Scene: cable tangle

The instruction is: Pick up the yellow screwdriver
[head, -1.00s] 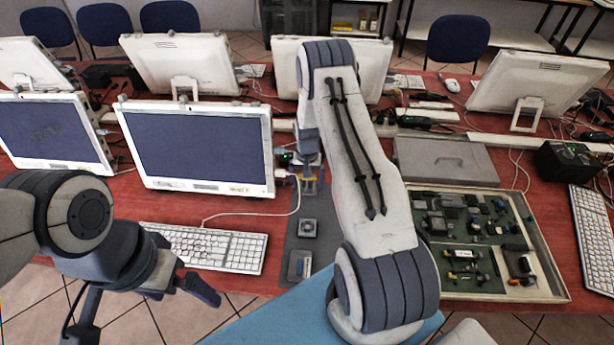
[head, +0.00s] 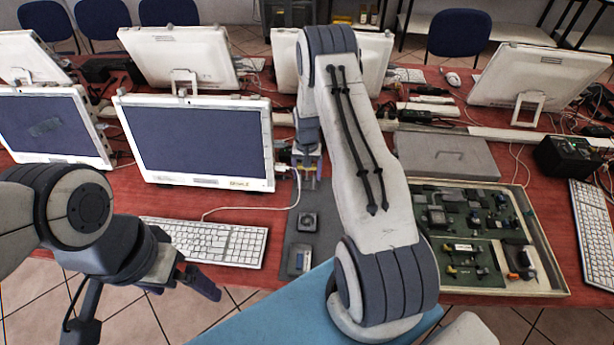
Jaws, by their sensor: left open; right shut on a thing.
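My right arm reaches over the table, and its gripper (head: 308,172) points down at the far end of a dark grey mat (head: 287,238), right of the front monitor. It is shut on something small. Yellow patches show at its fingers, which fits the yellow screwdriver (head: 317,171), but its shape is mostly hidden by the gripper and wrist. I cannot tell whether it touches the mat. My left gripper (head: 142,300) is open and empty at the lower left, in front of the white keyboard (head: 205,241), its fingers spread wide.
A small dark block (head: 307,222) and a grey item (head: 299,262) lie on the mat. A wooden-framed tray of parts (head: 556,270) and a grey case (head: 445,155) are to the right. Monitors (head: 196,145) and cables crowd the table. A white cable runs beside my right gripper.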

